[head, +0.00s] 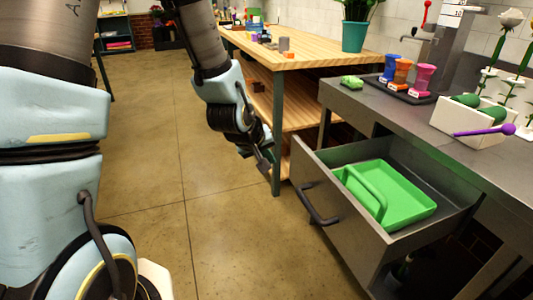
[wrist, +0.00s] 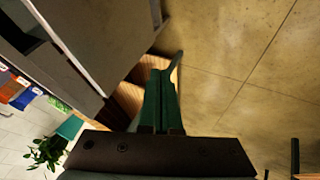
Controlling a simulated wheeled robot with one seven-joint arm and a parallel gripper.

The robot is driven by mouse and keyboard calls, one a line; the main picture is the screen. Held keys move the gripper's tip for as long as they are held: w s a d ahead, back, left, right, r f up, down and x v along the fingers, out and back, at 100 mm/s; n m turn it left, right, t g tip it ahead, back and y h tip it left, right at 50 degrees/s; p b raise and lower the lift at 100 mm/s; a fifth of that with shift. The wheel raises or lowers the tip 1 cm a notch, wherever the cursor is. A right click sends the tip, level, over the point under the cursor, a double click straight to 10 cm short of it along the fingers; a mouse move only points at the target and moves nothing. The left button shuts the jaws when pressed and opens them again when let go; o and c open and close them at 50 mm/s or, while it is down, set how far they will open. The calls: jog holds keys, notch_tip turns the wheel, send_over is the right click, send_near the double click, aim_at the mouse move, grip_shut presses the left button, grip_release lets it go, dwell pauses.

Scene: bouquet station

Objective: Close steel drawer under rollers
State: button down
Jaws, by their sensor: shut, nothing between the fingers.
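The steel drawer (head: 345,228) stands pulled open from under the grey counter, with a dark bar handle (head: 316,207) on its front. A green tray (head: 400,200) with a raised handle lies inside it. My gripper (head: 266,168) is in the air to the left of the drawer front, apart from it, near the wooden table's leg. Its fingers (wrist: 160,98) are together and empty in the wrist view. Part of the grey drawer or counter shows at the upper left of the wrist view. No rollers can be made out clearly.
A wooden table (head: 300,50) with a potted plant (head: 354,35) stands behind. The floor (head: 150,170) left of the drawer is clear.

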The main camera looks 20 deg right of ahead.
aim_at(291, 166)
jog(key=shift+w+d+f+p, duration=0.2)
jog(key=shift+d+f, duration=0.35)
jog(key=shift+d, duration=0.45)
jog(key=shift+w+d+f+p, duration=0.25)
jog(key=shift+d+f, duration=0.3)
jog(key=shift+d, duration=0.4)
jog(key=shift+w+d+f+p, duration=0.2)
jog(key=shift+d+f, duration=0.35)
jog(key=shift+d, duration=0.45)
jog(key=shift+d, duration=0.15)
